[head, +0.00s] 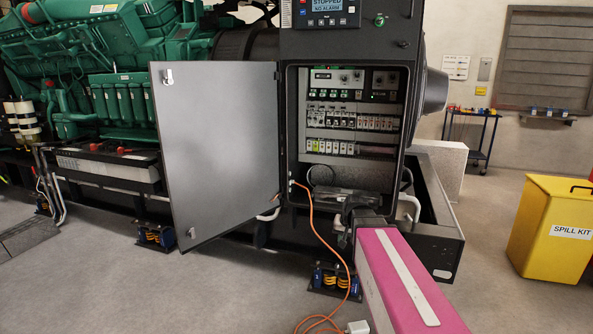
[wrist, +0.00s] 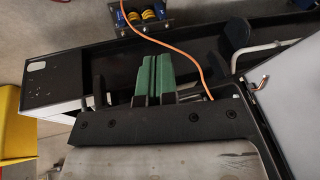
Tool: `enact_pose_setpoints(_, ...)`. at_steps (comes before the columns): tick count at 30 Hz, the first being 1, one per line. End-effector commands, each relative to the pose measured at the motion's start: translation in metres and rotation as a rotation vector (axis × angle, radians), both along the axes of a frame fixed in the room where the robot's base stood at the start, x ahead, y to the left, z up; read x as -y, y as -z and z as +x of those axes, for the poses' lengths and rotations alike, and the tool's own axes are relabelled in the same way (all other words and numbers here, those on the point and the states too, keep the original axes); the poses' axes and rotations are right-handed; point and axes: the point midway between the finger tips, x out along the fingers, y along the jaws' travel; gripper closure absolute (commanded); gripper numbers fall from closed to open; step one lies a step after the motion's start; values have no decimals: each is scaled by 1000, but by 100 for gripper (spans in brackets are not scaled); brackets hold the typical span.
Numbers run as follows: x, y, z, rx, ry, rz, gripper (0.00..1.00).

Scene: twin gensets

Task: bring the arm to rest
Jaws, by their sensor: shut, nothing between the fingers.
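My arm reaches in from the lower right of the head view to the lower front of the open control cabinet (head: 290,130). My gripper (wrist: 155,75) shows green fingers in the wrist view, side by side and shut with nothing held. In the head view its dark end is at the cabinet's lower opening, and the fingertips are hard to make out. The cabinet door (head: 215,150) stands wide open to the left. An orange cable (head: 318,235) runs from the cabinet down to the floor; it also passes near the fingers in the wrist view (wrist: 180,50).
A black base frame (head: 435,215) surrounds the cabinet's foot, with a blue and yellow spring mount (head: 335,280) below. A yellow spill kit bin (head: 553,230) stands at right. A green engine (head: 90,60) fills the left. Floor at lower left is clear.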

Motion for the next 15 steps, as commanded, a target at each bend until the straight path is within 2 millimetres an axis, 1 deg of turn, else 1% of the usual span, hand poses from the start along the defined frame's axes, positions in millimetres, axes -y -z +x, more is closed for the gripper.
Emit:
enact_pose_setpoints(1, 1, 19, -25, -39, -14, -22, 100)
enact_pose_setpoints(6, 7, 69, -86, -163, -66, -98, 100)
enact_pose_setpoints(9, 11, 90, -118, -225, -94, -136, 100)
enact_pose_setpoints(12, 14, 105, -141, -273, -115, -164, 100)
enact_pose_setpoints(15, 16, 113, -156, -301, -129, -180, 100)
